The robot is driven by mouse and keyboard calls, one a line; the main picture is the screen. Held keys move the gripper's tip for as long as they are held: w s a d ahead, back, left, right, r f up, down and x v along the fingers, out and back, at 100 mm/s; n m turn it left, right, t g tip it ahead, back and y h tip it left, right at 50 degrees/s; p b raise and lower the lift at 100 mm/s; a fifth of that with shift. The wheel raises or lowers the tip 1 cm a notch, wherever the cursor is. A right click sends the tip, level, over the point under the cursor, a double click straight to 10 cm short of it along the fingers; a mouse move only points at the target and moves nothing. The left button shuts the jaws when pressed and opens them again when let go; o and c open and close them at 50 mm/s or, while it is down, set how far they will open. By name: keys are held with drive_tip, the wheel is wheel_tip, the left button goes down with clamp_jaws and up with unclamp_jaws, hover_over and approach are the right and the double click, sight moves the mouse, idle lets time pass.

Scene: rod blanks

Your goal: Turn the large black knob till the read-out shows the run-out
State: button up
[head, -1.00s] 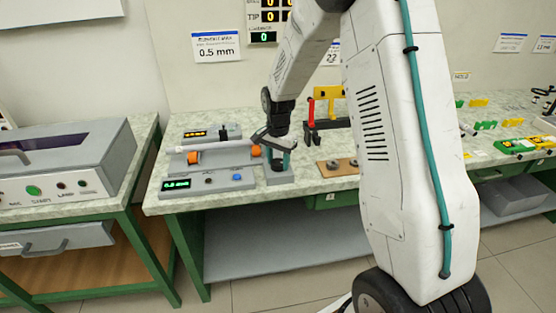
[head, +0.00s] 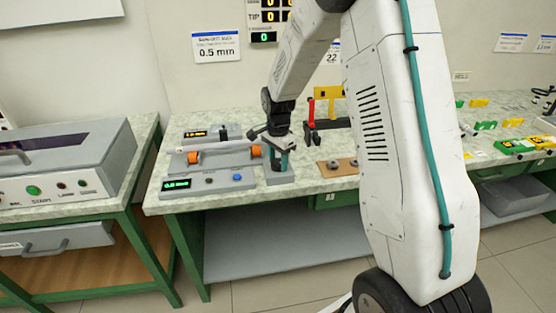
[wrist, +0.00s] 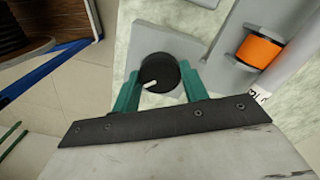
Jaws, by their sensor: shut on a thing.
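The large black knob (wrist: 160,72) with a white pointer mark stands on a grey block, seen in the wrist view. My gripper (wrist: 158,79) has its green fingers on both sides of the knob, shut on it. In the head view my gripper (head: 282,158) reaches down to the block at the right end of the grey rod fixture (head: 236,182); the fingers largely hide the knob there. The read-out (head: 176,184) at the fixture's front left glows green; its digits are too small to read surely.
A pale rod (head: 222,155) lies across the fixture by orange rollers (head: 193,157). A second small display (head: 196,134) stands behind. A brown board (head: 337,167) and a red-handled tool (head: 311,113) are to the right. A grey machine (head: 66,160) stands on the left bench.

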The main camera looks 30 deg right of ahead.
sight(278, 162)
drive_tip(key=o, duration=1)
wheel_tip(278, 162, up, 8)
drive_tip(key=shift+f, duration=0.1)
